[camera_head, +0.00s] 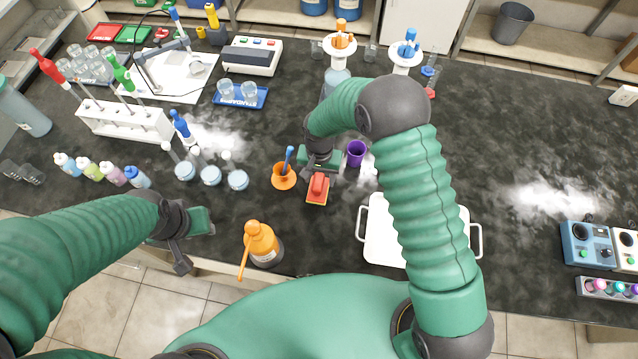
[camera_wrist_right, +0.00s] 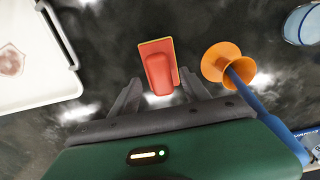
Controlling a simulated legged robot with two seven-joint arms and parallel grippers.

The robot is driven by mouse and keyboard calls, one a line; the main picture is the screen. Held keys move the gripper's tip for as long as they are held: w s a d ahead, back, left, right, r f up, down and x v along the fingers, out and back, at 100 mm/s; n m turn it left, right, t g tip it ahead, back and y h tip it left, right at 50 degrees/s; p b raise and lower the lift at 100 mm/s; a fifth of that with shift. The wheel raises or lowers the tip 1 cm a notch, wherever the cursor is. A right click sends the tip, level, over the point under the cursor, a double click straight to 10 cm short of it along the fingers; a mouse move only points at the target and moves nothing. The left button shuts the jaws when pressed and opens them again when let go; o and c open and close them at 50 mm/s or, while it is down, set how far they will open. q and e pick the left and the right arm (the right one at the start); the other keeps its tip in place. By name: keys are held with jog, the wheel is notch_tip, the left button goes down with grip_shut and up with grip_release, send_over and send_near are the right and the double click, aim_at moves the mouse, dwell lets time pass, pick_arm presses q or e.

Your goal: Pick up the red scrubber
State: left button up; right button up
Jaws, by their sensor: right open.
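The red scrubber (camera_head: 317,188) lies on the dark bench, with a red grip on top and an orange-yellow edge. It also shows in the right wrist view (camera_wrist_right: 158,66), just beyond and between the fingers. My right gripper (camera_head: 312,172) is at the scrubber's far end in the head view. In the wrist view my right gripper (camera_wrist_right: 160,92) is open, with a finger on each side of the scrubber's near end and nothing held. My left gripper (camera_head: 190,245) is at the bench's front edge, away from the scrubber; its jaw opening is unclear.
An orange holder (camera_head: 284,181) with a blue-handled tool stands close left of the scrubber. A purple cup (camera_head: 356,152) is to its right. A white tray (camera_head: 385,235) lies front right, and an orange-topped bottle (camera_head: 262,245) stands front left.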

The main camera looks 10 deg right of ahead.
aim_at(316, 181)
jog(key=shift+s+f, duration=0.2)
jog(key=shift+f, duration=0.35)
jog(key=shift+s+f, duration=0.15)
jog(key=shift+f, duration=0.4)
jog(key=shift+a+f, duration=0.1)
jog(key=shift+f, duration=0.1)
jog(key=shift+w+a+f, duration=0.1)
jog(key=shift+a, duration=0.2)
jog(key=shift+c, duration=0.2)
jog(key=shift+a, duration=0.15)
jog(key=c, duration=0.5)
jog(key=shift+d, duration=0.45)
grip_shut()
